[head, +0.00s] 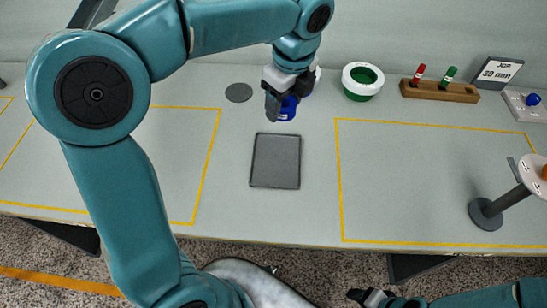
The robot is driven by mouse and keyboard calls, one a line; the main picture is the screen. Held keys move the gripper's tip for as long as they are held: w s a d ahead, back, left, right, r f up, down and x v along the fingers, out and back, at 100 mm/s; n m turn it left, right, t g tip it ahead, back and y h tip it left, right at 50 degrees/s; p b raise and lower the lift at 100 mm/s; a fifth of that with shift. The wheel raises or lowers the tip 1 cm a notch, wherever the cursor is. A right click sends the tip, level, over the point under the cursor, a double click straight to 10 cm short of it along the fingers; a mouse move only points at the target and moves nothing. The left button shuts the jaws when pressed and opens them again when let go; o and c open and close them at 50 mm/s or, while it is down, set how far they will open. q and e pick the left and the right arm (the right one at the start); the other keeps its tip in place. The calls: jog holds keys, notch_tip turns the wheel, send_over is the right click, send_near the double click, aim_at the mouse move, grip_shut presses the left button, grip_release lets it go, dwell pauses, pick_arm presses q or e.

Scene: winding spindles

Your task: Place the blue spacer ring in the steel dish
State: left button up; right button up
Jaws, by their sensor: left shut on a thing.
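My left gripper (277,103) is over the back middle of the table, its fingers pointing down. It is shut on a blue object (288,111), probably the blue spacer ring; the gripper hides part of it, and I cannot tell whether it touches the table. A flat, round, grey piece (238,92) lies to its left; I cannot tell whether this is the steel dish. My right gripper (371,297) is low at the front, below the table edge, and too small and dark to read.
A dark rectangular tray (275,161) lies in front of the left gripper. A white ring with a green inside (362,81), a wooden peg block (438,91) and a sign (497,72) stand behind right. A grey stand (487,212) is at right. Yellow-outlined areas are mostly clear.

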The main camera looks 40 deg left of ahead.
pick_arm(q)
jog(key=m, duration=0.2)
jog(key=m+b, duration=0.3)
send_over(276, 159)
jog(key=shift+t, duration=0.3)
jog(key=f, duration=1.3)
jog(key=shift+s+d+f, duration=0.15)
jog(key=shift+d+f, duration=0.05)
jog(key=shift+f, duration=2.45)
jog(key=shift+f, duration=0.1)
jog(key=o, duration=1)
